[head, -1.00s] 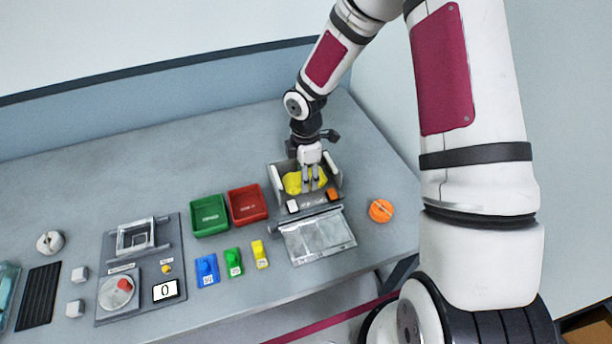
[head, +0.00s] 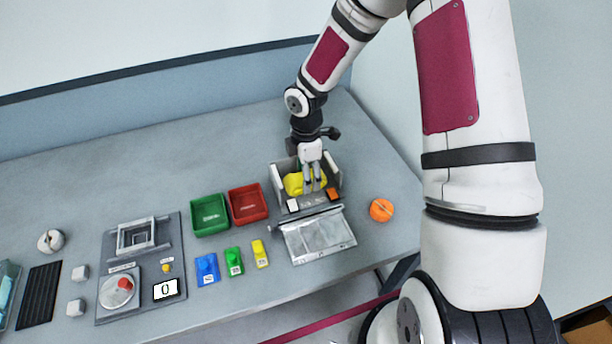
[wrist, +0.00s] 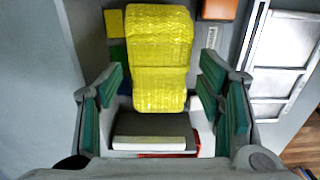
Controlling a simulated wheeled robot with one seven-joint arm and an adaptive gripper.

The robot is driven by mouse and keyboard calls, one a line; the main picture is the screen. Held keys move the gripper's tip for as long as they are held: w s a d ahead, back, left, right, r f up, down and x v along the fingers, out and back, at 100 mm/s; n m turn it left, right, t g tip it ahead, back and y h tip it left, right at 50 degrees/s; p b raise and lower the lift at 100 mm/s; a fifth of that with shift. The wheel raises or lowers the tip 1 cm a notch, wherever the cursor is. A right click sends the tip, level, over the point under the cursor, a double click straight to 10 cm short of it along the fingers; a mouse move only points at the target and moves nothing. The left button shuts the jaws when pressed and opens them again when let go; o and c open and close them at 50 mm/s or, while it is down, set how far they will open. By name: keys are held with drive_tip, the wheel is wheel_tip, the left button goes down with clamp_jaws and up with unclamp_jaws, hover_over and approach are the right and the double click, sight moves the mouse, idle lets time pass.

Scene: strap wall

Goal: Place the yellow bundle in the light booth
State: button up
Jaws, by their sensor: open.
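The yellow bundle (head: 295,185) lies inside the grey, open-topped box that looks like the light booth (head: 337,178), at the right of the table. In the wrist view the bundle (wrist: 160,50) is a wrapped yellow block with a crease across it. My gripper (head: 314,183) points down into the booth over the bundle. In the wrist view my gripper (wrist: 162,100) is open, with its green-padded fingers on either side of the bundle's near end and a gap on both sides. The fingers partly hide the bundle in the head view.
The booth's flap with clear panes (head: 318,236) lies lowered in front. An orange round object (head: 381,210) stands to its right. Red (head: 248,204) and green (head: 210,215) trays are on its left, with small blue, green and yellow blocks below. The table behind is clear.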

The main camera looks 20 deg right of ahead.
drive_tip(key=s+d+r+m+t+h, duration=0.1)
drive_tip(key=s+r+m, duration=0.35)
drive_tip(key=r, duration=0.85)
drive_tip(key=s+d+r+m+t+h, duration=0.1)
drive_tip(key=s+r+m, duration=0.35)
drive_tip(key=r, duration=0.85)
drive_tip(key=s+a+r+m+t+y, duration=0.1)
drive_tip(key=s+r+m, duration=0.3)
drive_tip(key=s, duration=0.3)
drive_tip(key=s+a+r+m+t+y, duration=0.1)
drive_tip(key=s+r+m, duration=0.3)
drive_tip(key=s, duration=0.4)
drive_tip(key=shift+m+t, duration=0.5)
drive_tip(key=shift+t, duration=0.2)
